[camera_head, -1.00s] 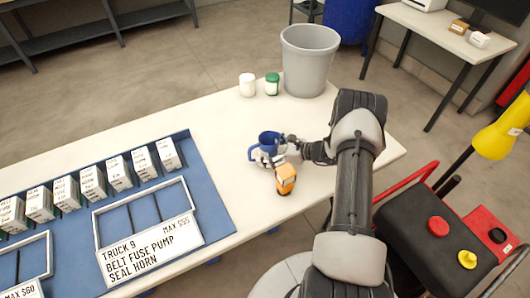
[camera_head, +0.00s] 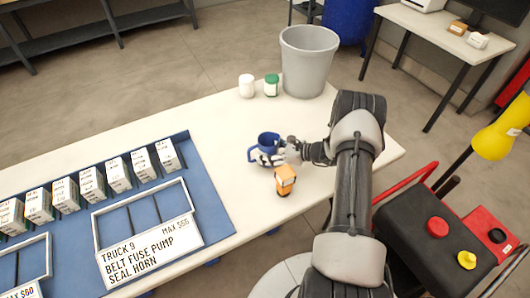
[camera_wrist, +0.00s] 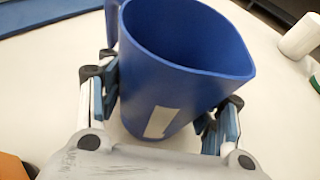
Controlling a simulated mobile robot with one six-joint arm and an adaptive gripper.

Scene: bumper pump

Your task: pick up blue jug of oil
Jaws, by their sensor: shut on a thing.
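The blue jug (camera_head: 268,141) is upright at the white table, its open mouth facing up and a handle on its left side. In the wrist view the jug (camera_wrist: 180,75) fills the middle, with a pale label patch low on its front. My gripper (camera_head: 272,157) is shut on the jug; in the wrist view its blue-padded fingers (camera_wrist: 160,112) press on both sides of the body. The jug's base is partly hidden, so I cannot tell whether it touches the table.
An orange and white bottle-like item (camera_head: 285,181) stands just in front of the jug. A white jar (camera_head: 246,86), a green jar (camera_head: 271,85) and a grey bin (camera_head: 308,62) stand at the back. The blue tray (camera_head: 215,222) with several boxes lies left.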

